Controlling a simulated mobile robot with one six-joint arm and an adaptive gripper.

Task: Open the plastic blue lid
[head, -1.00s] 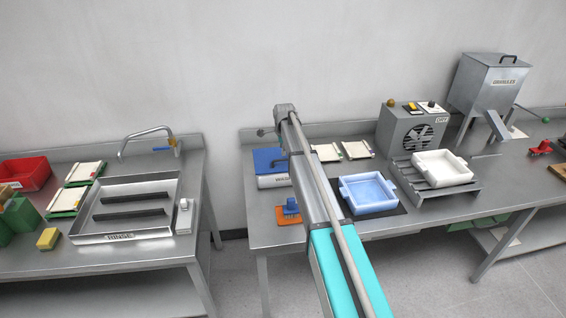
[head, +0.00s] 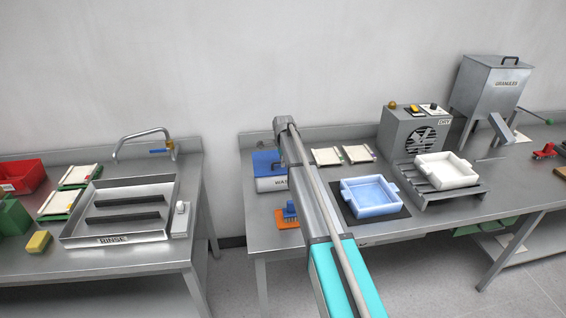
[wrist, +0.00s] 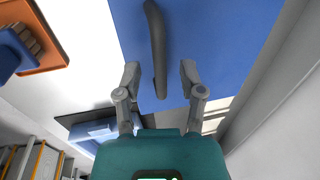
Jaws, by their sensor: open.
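The plastic blue lid (head: 264,160) covers a metal box at the left end of the right table. My arm hides the right part of the box and its label in the head view. In the wrist view the lid (wrist: 215,35) fills the top, with a long dark handle (wrist: 157,45) across it. My gripper (wrist: 160,73) is open, one finger on each side of the handle's near end. I cannot tell whether a finger touches the handle. My gripper is hidden in the head view.
An orange tray with a blue brush (head: 290,211) lies in front of the box. A light blue basin (head: 372,193) stands to its right, with two white plates (head: 343,155) behind. A grey wall rises behind the table. A gap separates the left rinse table (head: 178,258).

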